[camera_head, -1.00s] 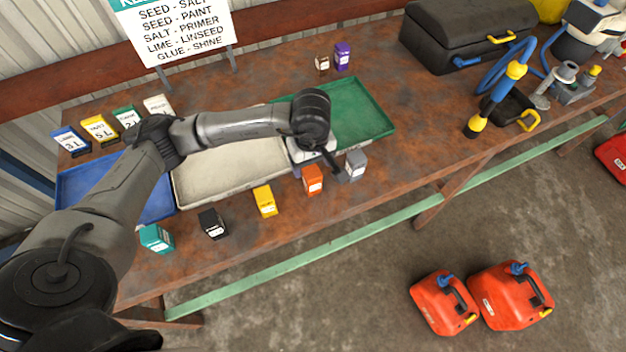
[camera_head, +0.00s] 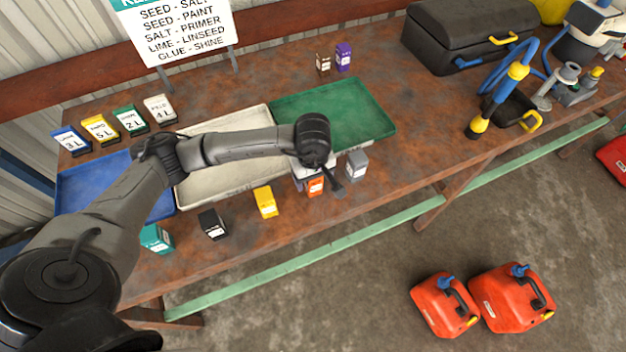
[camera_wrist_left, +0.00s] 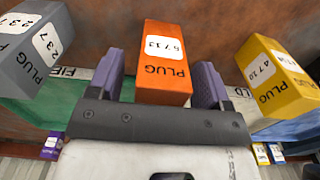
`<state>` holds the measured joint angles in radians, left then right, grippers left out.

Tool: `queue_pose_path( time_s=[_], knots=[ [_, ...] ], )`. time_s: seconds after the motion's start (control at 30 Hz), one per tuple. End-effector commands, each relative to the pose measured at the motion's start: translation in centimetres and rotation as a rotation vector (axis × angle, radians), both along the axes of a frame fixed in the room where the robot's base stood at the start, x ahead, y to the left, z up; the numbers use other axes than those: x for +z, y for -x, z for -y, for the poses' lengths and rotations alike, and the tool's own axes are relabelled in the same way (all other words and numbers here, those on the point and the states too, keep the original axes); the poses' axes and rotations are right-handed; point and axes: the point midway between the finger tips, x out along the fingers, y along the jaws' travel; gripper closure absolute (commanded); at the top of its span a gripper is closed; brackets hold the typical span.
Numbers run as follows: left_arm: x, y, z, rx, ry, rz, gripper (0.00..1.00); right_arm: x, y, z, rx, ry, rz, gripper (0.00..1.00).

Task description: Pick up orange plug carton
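The orange plug carton (camera_head: 315,187) stands near the front edge of the bench, partly hidden by my left gripper (camera_head: 320,183). In the left wrist view the orange carton (camera_wrist_left: 162,65), labelled PLUG, is between the two purple fingers of the left gripper (camera_wrist_left: 160,85). The fingers are open, one on each side of it, with a narrow gap showing at least on the left. A grey plug carton (camera_head: 356,164) stands to its right and a yellow plug carton (camera_head: 265,202) to its left. My right gripper is not in view.
Black (camera_head: 212,224) and teal (camera_head: 157,238) cartons stand farther left along the front. Behind are blue (camera_head: 95,184), cream (camera_head: 245,120) and green (camera_head: 350,105) trays. A black toolbox (camera_head: 465,40) is at the back right. The front right bench is mostly clear.

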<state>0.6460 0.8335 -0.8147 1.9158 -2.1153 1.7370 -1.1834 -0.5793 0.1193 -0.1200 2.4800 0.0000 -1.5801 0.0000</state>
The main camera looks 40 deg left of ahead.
Motion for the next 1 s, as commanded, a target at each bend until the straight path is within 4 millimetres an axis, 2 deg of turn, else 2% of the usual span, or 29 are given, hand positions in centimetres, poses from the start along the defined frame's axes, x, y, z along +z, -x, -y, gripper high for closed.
queue_pose_path(
  time_s=[0.07,0.53,0.83,1.0],
  knots=[
    [0.0,0.0,0.0,0.0,0.0,0.0,0.35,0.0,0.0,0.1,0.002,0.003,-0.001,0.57],
    [0.0,0.0,0.0,0.0,0.0,0.0,0.8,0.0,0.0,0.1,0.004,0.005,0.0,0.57],
    [0.2,0.0,0.0,0.0,-0.001,0.001,0.82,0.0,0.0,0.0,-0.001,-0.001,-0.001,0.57],
    [1.5,-0.1,0.0,0.0,-0.001,0.004,0.82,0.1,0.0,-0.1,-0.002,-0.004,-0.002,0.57]
  ],
)
